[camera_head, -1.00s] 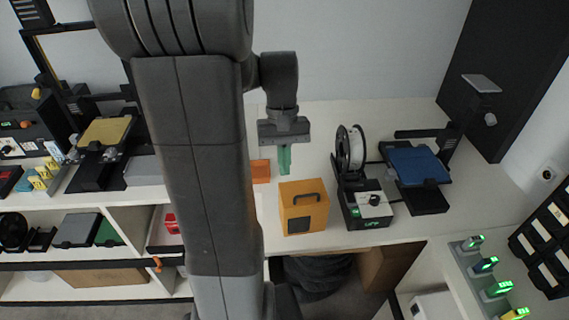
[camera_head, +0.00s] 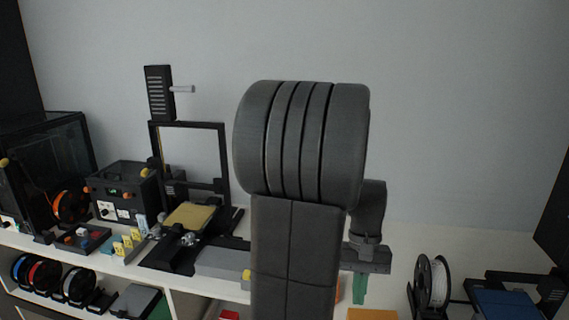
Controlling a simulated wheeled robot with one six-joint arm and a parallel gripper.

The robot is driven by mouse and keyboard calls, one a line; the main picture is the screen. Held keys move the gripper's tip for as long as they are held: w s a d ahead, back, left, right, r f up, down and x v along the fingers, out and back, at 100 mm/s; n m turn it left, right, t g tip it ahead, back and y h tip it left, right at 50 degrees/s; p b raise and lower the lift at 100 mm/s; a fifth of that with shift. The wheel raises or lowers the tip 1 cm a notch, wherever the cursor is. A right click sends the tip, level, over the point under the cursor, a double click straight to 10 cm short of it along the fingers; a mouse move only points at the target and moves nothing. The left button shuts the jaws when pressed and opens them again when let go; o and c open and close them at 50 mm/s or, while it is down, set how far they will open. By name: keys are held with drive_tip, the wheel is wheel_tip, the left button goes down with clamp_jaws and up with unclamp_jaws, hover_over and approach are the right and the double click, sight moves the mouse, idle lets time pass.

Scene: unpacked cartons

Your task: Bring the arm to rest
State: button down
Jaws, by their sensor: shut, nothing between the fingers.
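My arm (camera_head: 300,150) stands upright in the middle of the view, its thick ribbed joint near the top. My gripper (camera_head: 360,288) hangs down to the right of the arm, above the bench's back part. It is shut and empty, with a narrow green piece showing below its dark grey body. The arm hides part of the bench behind it.
An orange box (camera_head: 372,314) shows at the lower edge below my gripper. A spool holder (camera_head: 432,283) and a blue-bed printer (camera_head: 507,306) stand at right. A yellow-bed printer (camera_head: 190,215), a black box (camera_head: 124,190) and shelf spools stand at left. The wall above is clear.

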sight(355, 316)
wheel_tip(355, 316, down, 8)
drive_tip(key=b, duration=0.6)
drive_tip(key=shift+r, duration=0.4)
